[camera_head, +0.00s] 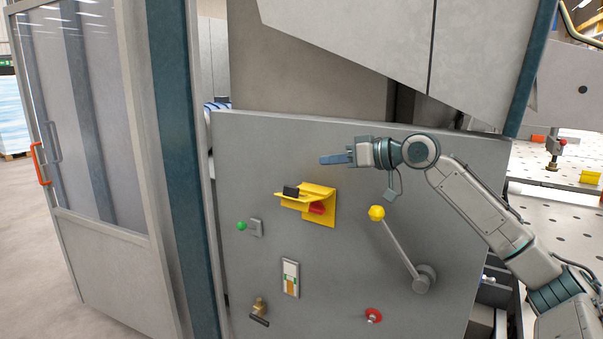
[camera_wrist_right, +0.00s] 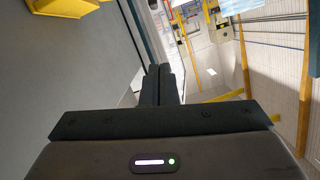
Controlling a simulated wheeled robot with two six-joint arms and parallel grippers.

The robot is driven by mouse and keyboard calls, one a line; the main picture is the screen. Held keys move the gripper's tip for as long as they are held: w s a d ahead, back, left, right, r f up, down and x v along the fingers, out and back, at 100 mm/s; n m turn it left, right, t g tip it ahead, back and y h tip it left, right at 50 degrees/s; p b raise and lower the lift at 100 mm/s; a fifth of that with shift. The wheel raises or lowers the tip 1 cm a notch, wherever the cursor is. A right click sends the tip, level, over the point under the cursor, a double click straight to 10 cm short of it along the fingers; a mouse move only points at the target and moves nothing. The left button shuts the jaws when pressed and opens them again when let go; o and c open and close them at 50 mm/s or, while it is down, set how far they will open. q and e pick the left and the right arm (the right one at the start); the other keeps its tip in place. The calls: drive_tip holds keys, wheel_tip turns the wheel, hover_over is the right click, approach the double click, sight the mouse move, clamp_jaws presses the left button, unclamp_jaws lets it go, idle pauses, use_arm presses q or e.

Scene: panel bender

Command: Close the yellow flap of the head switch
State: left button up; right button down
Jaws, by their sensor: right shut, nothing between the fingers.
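The head switch (camera_head: 322,224) is a yellow unit on the grey panel, with a red part (camera_head: 317,208) showing on it. Its yellow flap (camera_head: 292,201) stands out from the panel above the red part, with a black piece (camera_head: 291,191) on top; it looks open. My right gripper (camera_head: 325,160) is above the flap and a little to its right, apart from it, fingers pointing left. In the right wrist view its fingers (camera_wrist_right: 161,72) are together and empty, and a yellow part, probably of the head switch (camera_wrist_right: 68,7), shows at the top left. My left gripper is not in view.
The grey panel (camera_head: 240,295) also carries a lever with a yellow knob (camera_head: 377,213), a green button (camera_head: 241,226), a red knob (camera_head: 373,315) and a brass fitting (camera_head: 259,308). A glazed door (camera_head: 100,245) stands at left. Space before the panel looks free.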

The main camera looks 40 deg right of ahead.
drive_tip(key=p, duration=0.4)
hover_over(302, 199)
drive_tip(key=d, duration=0.1)
drive_tip(key=shift+f, duration=0.65)
drive_tip(key=f, duration=0.1)
drive_tip(key=f+p, duration=0.1)
drive_tip(key=f, duration=0.1)
drive_tip(key=shift+w+a, duration=0.15)
drive_tip(key=shift+a, duration=0.25)
drive_tip(key=shift+s+f+p, duration=0.2)
drive_tip(key=shift+f+p, duration=0.25)
drive_tip(key=shift+f, duration=0.05)
drive_tip(key=shift+a+f, duration=0.2)
drive_tip(key=shift+f, duration=0.05)
drive_tip(key=shift+w, duration=0.1)
drive_tip(key=shift+f, duration=0.1)
